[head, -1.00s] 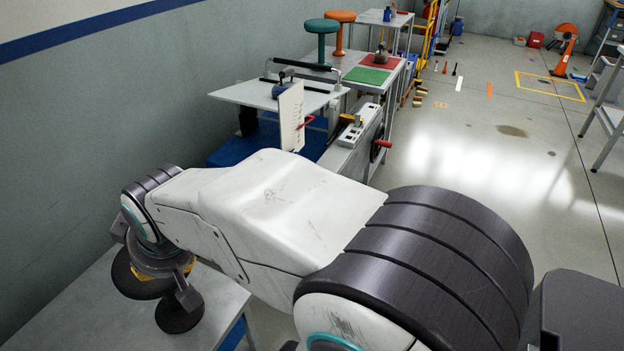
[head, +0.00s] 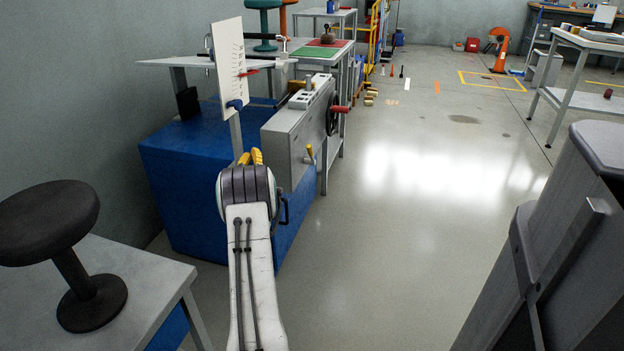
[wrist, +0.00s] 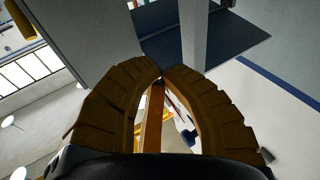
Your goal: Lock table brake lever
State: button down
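A short lever with a yellow grip (head: 310,151) stands out from the side of the grey machine housing (head: 292,135); it may be the brake lever. A red handle (head: 340,109) sits beside a dark handwheel at the housing's far end. My gripper (head: 251,156) has yellow fingers and is in front of the housing, left of the yellow-gripped lever and apart from it. In the wrist view my gripper (wrist: 161,73) has its fingertips together. A tan bar (wrist: 152,118) shows between the curved fingers; I cannot tell whether it is held.
A white scale board (head: 228,62) stands upright just beyond my gripper. The blue base (head: 190,185) lies left of my arm. A dark stool (head: 48,225) is on a grey table (head: 150,275) at left.

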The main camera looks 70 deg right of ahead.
jog(key=s+d+f+m+g+h+b, duration=0.1)
jog(key=s+d+f+h+b, duration=0.1)
jog(key=s+f, duration=0.5)
jog(key=s+d+f+m+g+h+b, duration=0.1)
jog(key=s+d+f+g+h+b, duration=0.1)
jog(key=s+f, duration=0.4)
jog(key=s+d+h+b, duration=0.1)
jog(key=s+b, duration=0.1)
jog(key=s, duration=0.1)
jog(key=shift+f+m+h, duration=0.3)
jog(key=shift+f, duration=0.1)
